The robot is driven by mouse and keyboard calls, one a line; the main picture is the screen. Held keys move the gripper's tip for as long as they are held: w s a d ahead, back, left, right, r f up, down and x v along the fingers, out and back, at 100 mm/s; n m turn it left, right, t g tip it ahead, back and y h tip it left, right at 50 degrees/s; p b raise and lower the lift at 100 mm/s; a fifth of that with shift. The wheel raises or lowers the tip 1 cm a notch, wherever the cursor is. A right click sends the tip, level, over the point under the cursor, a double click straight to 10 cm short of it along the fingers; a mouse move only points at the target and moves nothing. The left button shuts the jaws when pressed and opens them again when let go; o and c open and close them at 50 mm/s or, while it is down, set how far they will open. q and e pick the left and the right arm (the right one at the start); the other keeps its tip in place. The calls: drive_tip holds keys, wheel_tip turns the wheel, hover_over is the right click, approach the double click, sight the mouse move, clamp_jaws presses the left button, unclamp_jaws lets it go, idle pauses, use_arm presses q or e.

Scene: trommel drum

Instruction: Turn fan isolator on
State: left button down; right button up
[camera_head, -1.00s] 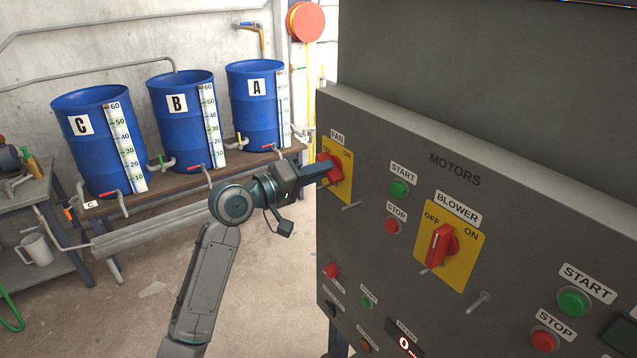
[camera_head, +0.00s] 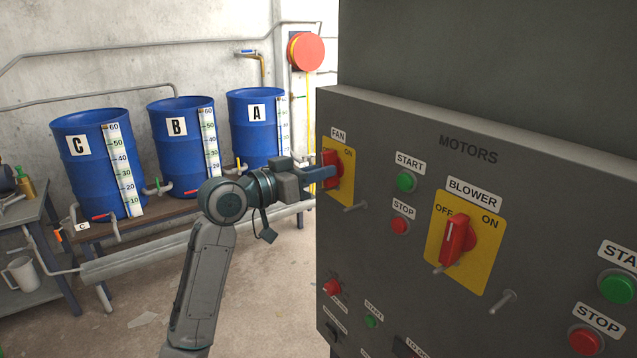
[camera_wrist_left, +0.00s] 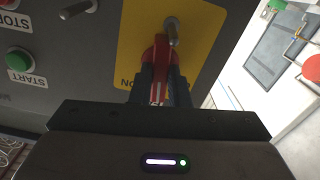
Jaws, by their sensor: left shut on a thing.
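The fan isolator is a red rotary handle (camera_head: 329,168) on a yellow plate (camera_head: 346,183) marked FAN, at the left edge of the grey motor panel. The plate's ON label shows at its upper right. My left gripper (camera_head: 325,174) is shut on the red handle. In the left wrist view the handle (camera_wrist_left: 160,75) stands between the two dark fingers (camera_wrist_left: 160,88), in front of the yellow plate (camera_wrist_left: 198,40). The fingers hide part of the handle, so its exact setting is hard to read. My right gripper is not in view.
The panel (camera_head: 400,260) also carries a green START button (camera_head: 406,181), a red STOP button (camera_head: 400,226) and a red BLOWER isolator (camera_head: 457,240). A metal pin (camera_head: 355,208) sticks out below the fan plate. Blue drums (camera_head: 185,145) stand on a bench behind.

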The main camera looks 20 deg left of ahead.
use_arm(q)
drive_tip(key=shift+f+m+b, duration=0.15)
drive_tip(key=shift+m+b, duration=0.45)
drive_tip(key=shift+m, duration=0.4)
drive_tip(key=c, duration=1.6)
unclamp_jaws()
drive_tip(key=shift+c, duration=0.2)
drive_tip(key=b+v, duration=0.4)
drive_tip(key=v, duration=0.6)
drive_tip(key=shift+s+a, duration=0.25)
drive_tip(key=shift+s, duration=0.05)
